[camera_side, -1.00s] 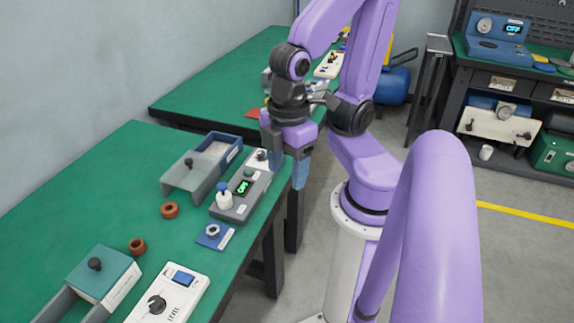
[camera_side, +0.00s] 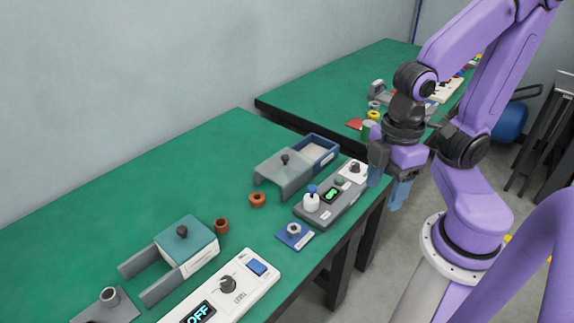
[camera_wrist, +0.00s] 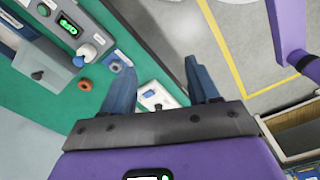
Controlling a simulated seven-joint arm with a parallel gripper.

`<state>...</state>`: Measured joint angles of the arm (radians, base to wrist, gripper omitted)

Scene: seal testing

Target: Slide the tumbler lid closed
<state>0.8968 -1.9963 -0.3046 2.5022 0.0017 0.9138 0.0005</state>
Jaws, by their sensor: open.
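A grey sliding lid (camera_side: 275,167) with a black knob covers the near part of a blue tray-like box (camera_side: 325,158). The box's far part is uncovered and shows a pale inside. I take this as the tumbler, though no label confirms it. The lid also shows at the left of the wrist view (camera_wrist: 57,65). My gripper (camera_side: 388,185) hangs beyond the table's right edge, right of the lid and apart from it. In the wrist view its two blue fingers (camera_wrist: 161,85) are spread with nothing between them.
Blue pad (camera_side: 294,236), orange rings (camera_side: 257,200), teal knobbed block (camera_side: 187,243) and white control box (camera_side: 235,287) lie nearer. Bare green table lies left.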

